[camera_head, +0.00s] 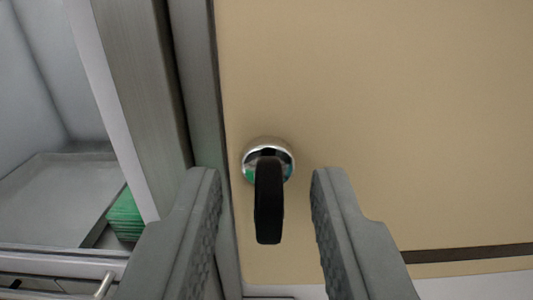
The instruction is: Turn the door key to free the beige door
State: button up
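The beige door (390,110) fills the right of the view and looks shut against a grey frame post. A round silver lock (283,153) with a bit of green sits near the door's left edge. The black door key (268,205) stands out of the lock toward me, its head upright. My gripper (265,185) is open, with one grey finger on each side of the key. A gap shows between the key and each finger. Nothing is held.
A metal frame post (150,90) runs along the door's left side. Left of it is a recess with a grey tray (50,195) and a stack of green items (125,215). A metal bar handle (104,286) shows at the bottom left. A dark strip (470,254) crosses the door low right.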

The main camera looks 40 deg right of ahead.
jog(key=shift+w+d, duration=0.15)
jog(key=shift+d, duration=0.05)
grip_shut()
